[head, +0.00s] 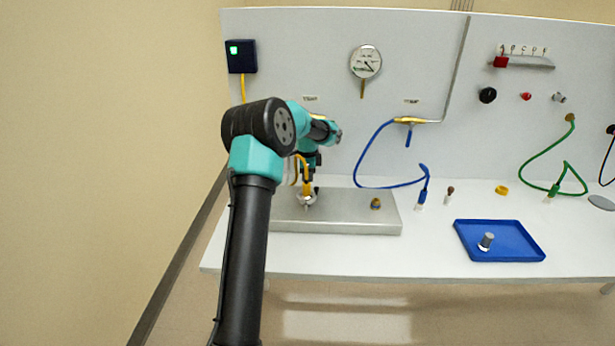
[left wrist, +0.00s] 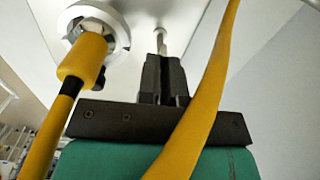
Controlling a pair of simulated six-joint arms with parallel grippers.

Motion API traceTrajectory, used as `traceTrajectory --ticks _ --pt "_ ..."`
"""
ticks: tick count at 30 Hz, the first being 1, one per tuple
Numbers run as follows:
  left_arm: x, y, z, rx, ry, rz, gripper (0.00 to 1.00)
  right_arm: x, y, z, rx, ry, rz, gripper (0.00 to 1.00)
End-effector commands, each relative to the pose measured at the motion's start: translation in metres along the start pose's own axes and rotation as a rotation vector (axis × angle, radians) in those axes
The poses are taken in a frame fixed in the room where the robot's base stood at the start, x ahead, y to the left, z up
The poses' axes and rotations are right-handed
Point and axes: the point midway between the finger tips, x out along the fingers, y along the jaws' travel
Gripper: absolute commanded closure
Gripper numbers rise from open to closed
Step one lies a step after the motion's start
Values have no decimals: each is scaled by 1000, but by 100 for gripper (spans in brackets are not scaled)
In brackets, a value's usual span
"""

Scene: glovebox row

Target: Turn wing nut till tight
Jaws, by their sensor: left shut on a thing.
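My left gripper (left wrist: 161,62) is shut in the left wrist view. Its dark fingertips close around the end of a slim metal stem (left wrist: 163,40); the wing nut itself is largely hidden between them. Beside it, a yellow hose end (left wrist: 85,58) sits in a round pale fitting (left wrist: 122,35), with a gap to the fingers. In the head view, the yellow hose (head: 307,187) comes down to a silver fitting (head: 311,198) on the left of the metal plate (head: 345,218). My left arm and the hose hide most of the gripper there. My right gripper is not in view.
A brass-coloured fitting (head: 376,204) stands on the plate's right part. A blue tray (head: 480,225) holds a silver cylinder (head: 487,241). A second yellow hose strand (left wrist: 205,100) crosses close in front of the gripper.

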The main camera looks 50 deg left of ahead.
Motion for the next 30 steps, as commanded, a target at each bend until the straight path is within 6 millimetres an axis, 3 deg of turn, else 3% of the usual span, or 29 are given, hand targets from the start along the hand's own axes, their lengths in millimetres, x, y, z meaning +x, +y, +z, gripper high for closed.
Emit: traceTrajectory --ticks 20,21,24,28,30 --pt "-1 0 0 88 1 -3 100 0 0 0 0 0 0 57" --pt "-1 0 0 88 1 -3 91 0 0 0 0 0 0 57" --pt "-1 0 0 87 1 -2 81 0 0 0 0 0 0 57" --pt "-1 0 0 87 0 -1 69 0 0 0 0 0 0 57" --pt "0 0 0 86 0 -1 68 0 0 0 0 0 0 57"
